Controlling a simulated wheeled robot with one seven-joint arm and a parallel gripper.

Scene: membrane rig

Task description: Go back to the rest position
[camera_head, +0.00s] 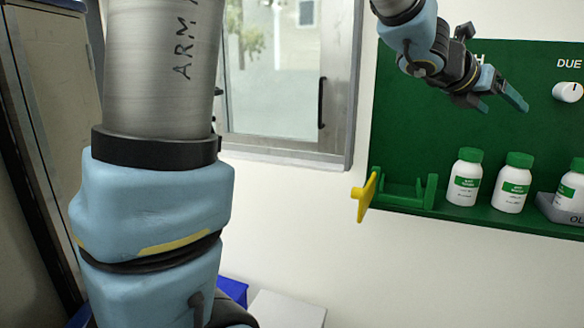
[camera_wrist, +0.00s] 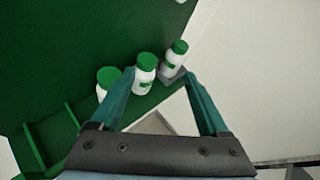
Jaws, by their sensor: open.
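My gripper (camera_head: 505,97) is raised in front of the green board, above the shelf with the bottles, in the head view. Its fingers are spread, and nothing is between them. In the wrist view my gripper (camera_wrist: 165,105) also shows open, with its two teal fingers apart and bottles beyond them. White bottles with green caps stand on the green shelf: a left one (camera_head: 464,180), a middle one (camera_head: 512,184) and a right one (camera_head: 571,190) on a grey block. The wrist view shows the same three bottles, partly behind the left finger.
The green board (camera_head: 420,130) with its shelf hangs on the white wall. A yellow piece (camera_head: 367,197) sticks out at its left end. A white knob (camera_head: 567,92) is at upper right. A window (camera_head: 275,80) is left of the board. A white box (camera_head: 285,310) stands low below.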

